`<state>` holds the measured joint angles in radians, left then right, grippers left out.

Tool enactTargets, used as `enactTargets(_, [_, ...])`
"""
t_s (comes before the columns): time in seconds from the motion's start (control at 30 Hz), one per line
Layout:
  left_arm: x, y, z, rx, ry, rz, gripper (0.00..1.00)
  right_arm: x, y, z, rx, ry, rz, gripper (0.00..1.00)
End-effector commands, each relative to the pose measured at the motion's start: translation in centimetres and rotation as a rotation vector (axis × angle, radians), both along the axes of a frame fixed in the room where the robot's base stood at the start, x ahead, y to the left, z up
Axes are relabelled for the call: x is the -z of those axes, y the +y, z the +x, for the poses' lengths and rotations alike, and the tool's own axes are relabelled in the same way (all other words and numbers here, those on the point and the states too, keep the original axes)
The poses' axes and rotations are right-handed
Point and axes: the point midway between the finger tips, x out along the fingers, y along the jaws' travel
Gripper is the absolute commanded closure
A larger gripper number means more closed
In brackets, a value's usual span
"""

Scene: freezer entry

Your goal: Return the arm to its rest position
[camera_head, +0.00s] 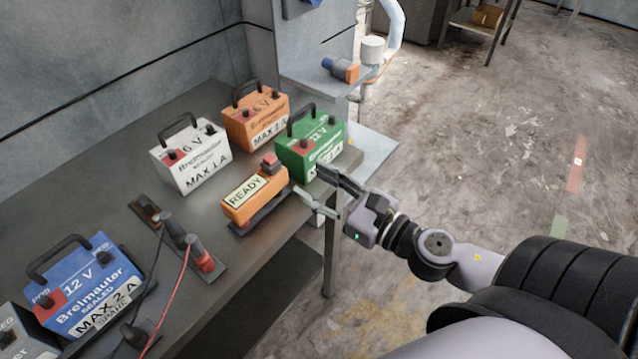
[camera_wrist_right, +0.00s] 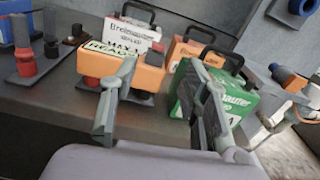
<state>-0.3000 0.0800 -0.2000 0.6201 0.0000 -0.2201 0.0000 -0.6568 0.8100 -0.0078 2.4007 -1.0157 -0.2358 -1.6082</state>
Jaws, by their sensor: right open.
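My right arm comes in from the right in the head view. Its gripper (camera_head: 318,190) is open and empty at the table's front edge, beside the green 12 V battery (camera_head: 312,150) and the orange READY box (camera_head: 256,196). In the right wrist view the gripper's two fingers (camera_wrist_right: 160,110) stand wide apart. The READY box (camera_wrist_right: 110,68) shows behind the left finger, and the green battery (camera_wrist_right: 186,92) is partly hidden behind the right finger. I cannot tell whether a finger touches the battery. My left gripper is not in view.
A dark table (camera_head: 190,283) holds a white 6 V battery (camera_head: 192,158), an orange 6 V battery (camera_head: 255,122), a blue 12 V battery (camera_head: 88,290) and terminals with red and black cables (camera_head: 205,258). The floor (camera_head: 490,150) right of the table is open.

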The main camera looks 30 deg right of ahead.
Motion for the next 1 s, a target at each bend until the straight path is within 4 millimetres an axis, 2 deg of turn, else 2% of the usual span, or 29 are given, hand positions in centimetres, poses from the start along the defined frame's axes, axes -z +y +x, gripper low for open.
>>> enactTargets(0.57, [0.0,0.0,0.0,0.000,0.000,0.000,0.18,0.1,-0.1,-0.1,0.001,0.002,0.002,0.58])
enactTargets(0.67, [0.0,0.0,0.0,0.000,0.000,0.000,0.18,1.3,-0.8,0.3,0.024,0.032,0.032,0.58])
enactTargets(0.77, [0.0,0.0,0.0,0.000,0.000,0.000,0.18,4.7,-2.9,1.2,0.087,0.119,0.131,0.58])
enactTargets(0.87, [0.0,-0.1,0.0,0.000,0.000,-0.001,0.18,10.1,-6.0,1.9,0.193,0.246,0.295,0.58])
enactTargets(0.97, [0.0,-0.1,0.0,0.000,0.000,-0.001,0.18,16.2,-9.0,1.8,0.319,0.375,0.494,0.58])
enactTargets(1.0, [0.0,-0.1,0.0,0.000,0.000,-0.001,0.18,18.8,-10.1,1.5,0.374,0.424,0.577,0.58])
